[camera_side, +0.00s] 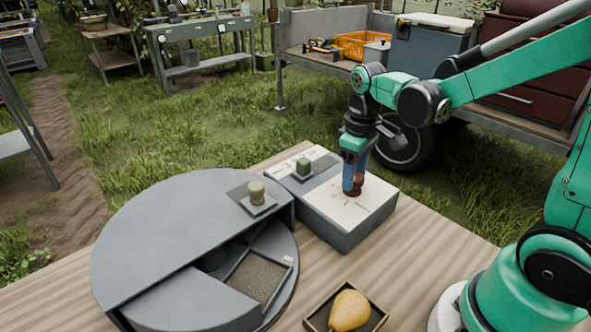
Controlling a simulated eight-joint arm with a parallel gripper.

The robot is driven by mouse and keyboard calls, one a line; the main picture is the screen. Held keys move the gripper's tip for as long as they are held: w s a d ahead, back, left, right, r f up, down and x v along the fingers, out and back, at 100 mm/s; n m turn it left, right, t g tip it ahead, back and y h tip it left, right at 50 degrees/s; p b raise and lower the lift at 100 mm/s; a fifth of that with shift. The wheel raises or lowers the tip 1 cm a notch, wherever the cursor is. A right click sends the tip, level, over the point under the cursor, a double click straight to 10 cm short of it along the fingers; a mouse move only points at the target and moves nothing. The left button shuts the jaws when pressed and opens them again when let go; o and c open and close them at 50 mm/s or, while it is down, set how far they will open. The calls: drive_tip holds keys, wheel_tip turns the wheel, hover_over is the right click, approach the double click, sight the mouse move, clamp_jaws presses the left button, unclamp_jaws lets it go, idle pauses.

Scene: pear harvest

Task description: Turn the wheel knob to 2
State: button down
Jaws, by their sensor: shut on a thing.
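The control box (345,228) is grey with white top panels and stands on the wooden table. The wheel knob is dark red (353,193) and sits on the larger white panel with marks around it. My gripper (353,186) points down over that panel and is shut on the knob, hiding much of it. The dial's numbers and the pointer are too small to read here.
A round grey carousel (165,225) with a knob on top (257,193) and an open section showing a grainy compartment (258,277) fills the left. A yellow pear (349,310) lies in a dark tray (376,320) in front. Bare wooden table (420,260) lies right of the box.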

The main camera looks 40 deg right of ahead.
drive_tip(key=m, duration=0.5)
drive_tip(key=shift+m, duration=0.3)
drive_tip(key=m, duration=0.5)
idle(0.4)
drive_tip(key=shift+c, duration=1.5)
unclamp_jaws()
drive_tip(key=shift+r, duration=2.85)
